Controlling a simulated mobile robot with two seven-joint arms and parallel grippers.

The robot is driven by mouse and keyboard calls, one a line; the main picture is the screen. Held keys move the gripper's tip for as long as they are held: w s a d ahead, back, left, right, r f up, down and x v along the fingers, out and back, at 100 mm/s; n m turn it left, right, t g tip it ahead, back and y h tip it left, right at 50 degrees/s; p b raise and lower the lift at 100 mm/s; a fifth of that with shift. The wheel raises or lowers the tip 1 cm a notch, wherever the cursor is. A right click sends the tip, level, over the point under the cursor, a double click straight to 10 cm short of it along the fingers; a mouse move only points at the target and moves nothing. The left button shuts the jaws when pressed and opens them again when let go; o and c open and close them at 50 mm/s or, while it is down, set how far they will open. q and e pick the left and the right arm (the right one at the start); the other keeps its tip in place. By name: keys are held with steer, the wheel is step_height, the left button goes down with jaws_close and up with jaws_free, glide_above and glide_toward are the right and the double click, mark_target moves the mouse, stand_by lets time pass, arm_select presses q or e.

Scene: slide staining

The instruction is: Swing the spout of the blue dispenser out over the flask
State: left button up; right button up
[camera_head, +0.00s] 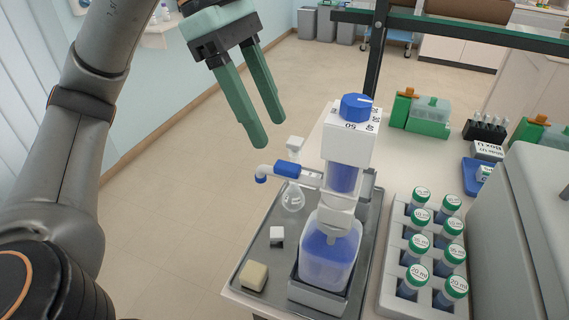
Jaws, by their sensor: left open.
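The blue dispenser (331,252) stands upright on a tray, a bottle of blue liquid under a white body with a blue knob on top. Its spout (287,170) sticks out to the left, with a blue collar and a blue downturned tip. The small clear flask (293,198) stands left of the dispenser, partly behind the spout. The spout tip shows left of the flask in the picture; I cannot tell the exact gap. My left gripper (271,132) is open and empty, its green fingers pointing down above and left of the spout, apart from it. My right gripper is out of view.
The grey tray (262,222) also holds a small white cube (277,236) and a beige block (254,275). A rack (387,252) of several green-capped vials stands right of the dispenser. A grey machine (515,240) fills the right side. Open floor lies left of the tray.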

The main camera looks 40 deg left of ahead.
mark_target(287, 165)
arm_select(q)
steer(key=x, duration=0.6)
steer(key=shift+d+f, duration=0.1)
steer(key=shift+f, duration=0.2)
jaws_close()
stand_by(1.1)
